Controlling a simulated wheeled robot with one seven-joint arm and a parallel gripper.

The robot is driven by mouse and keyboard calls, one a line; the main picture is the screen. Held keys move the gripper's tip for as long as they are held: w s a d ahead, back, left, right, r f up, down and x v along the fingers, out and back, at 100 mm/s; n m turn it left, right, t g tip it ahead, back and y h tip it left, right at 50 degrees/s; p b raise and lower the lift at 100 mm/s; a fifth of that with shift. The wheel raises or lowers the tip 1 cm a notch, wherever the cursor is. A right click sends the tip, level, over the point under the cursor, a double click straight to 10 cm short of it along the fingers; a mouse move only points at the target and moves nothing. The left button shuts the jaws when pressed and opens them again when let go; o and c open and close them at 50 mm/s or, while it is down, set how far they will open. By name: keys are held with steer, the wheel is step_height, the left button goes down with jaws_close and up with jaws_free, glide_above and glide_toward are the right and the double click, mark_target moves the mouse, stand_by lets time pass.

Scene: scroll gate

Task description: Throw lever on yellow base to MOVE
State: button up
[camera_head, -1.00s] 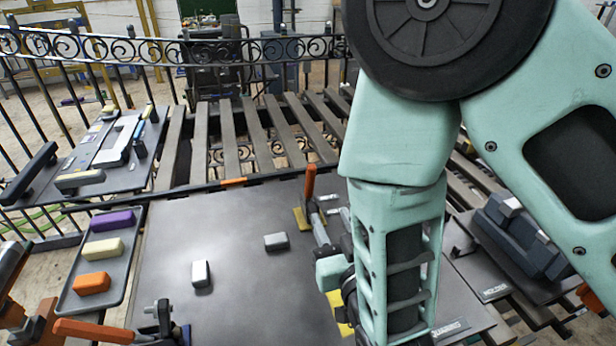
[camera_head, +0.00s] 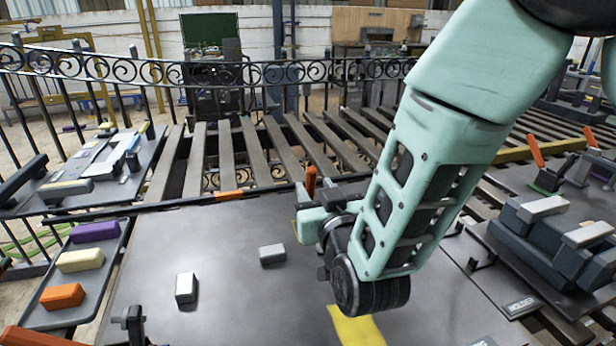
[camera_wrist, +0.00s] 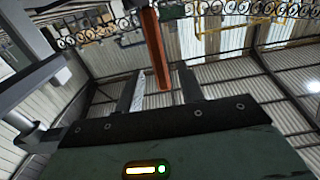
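An orange lever handle (camera_head: 311,182) stands upright near the back of the grey table, with its lower part hidden behind my gripper. In the wrist view the orange handle (camera_wrist: 155,50) appears between the two dark fingers of my gripper (camera_wrist: 161,76). The fingers are apart, with a gap on each side of the handle. I cannot tell how deep it sits between them. No MOVE label is readable.
A grey tray (camera_head: 40,312) with purple, cream and orange blocks is at left. Two pale grey blocks (camera_head: 272,254) (camera_head: 186,288) lie on the table (camera_head: 230,230). Dark blue blocks and another orange-handled lever (camera_head: 535,150) are at right. A scroll-topped fence (camera_head: 140,50) runs behind.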

mark_target(312, 184)
steer(key=x, duration=0.5)
steer(key=shift+w+a+p, duration=0.1)
steer(key=shift+w+p, duration=0.25)
jaws_close()
